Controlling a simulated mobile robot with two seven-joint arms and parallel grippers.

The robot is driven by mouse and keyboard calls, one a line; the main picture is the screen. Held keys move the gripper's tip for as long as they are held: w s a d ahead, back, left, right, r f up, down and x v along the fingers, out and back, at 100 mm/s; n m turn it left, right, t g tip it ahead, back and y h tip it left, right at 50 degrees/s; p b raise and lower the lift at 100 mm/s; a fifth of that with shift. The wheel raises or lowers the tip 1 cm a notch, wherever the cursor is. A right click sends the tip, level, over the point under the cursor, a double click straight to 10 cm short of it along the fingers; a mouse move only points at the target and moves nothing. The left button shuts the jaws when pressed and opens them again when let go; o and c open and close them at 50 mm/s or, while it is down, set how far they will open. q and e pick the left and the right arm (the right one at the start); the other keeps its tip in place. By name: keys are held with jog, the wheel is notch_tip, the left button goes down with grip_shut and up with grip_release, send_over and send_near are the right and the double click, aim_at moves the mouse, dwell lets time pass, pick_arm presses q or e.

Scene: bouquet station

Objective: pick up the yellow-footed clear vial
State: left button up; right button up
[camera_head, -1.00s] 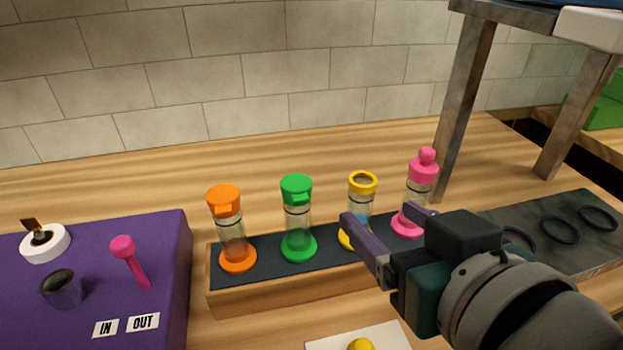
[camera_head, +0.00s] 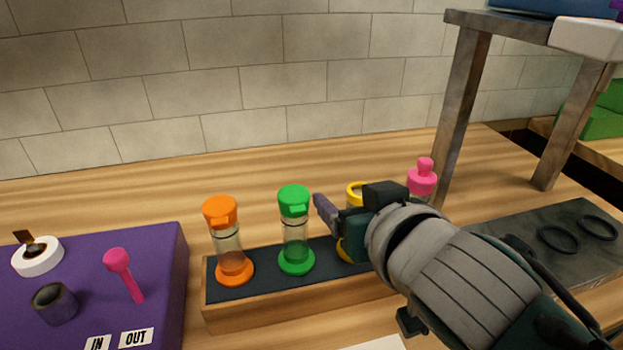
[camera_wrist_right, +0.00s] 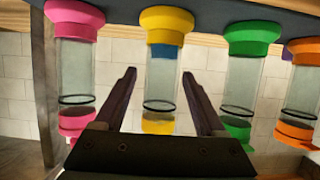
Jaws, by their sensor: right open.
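The yellow-footed clear vial (camera_head: 354,188) stands upright in the wooden rack, between the green and pink vials. My right arm hides most of it in the head view. In the right wrist view the yellow-footed vial (camera_wrist_right: 163,85) appears upside down, with its yellow foot at the top and something blue inside by the foot. My right gripper (camera_wrist_right: 160,74) is open, one finger on each side of the vial in that picture, with gaps to both. I cannot tell how deep the vial sits between the fingers. In the head view one finger of the right gripper (camera_head: 330,214) shows beside the green vial. My left gripper is out of view.
The green vial (camera_head: 294,230) and pink vial (camera_head: 422,180) are close neighbours. The orange vial (camera_head: 228,240) stands at the left end of the rack (camera_head: 262,306). A purple block (camera_head: 160,260) lies left. A metal stand leg (camera_head: 465,110) rises behind right.

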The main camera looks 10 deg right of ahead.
grip_shut()
dwell(0.5)
jog(key=shift+r, duration=0.1)
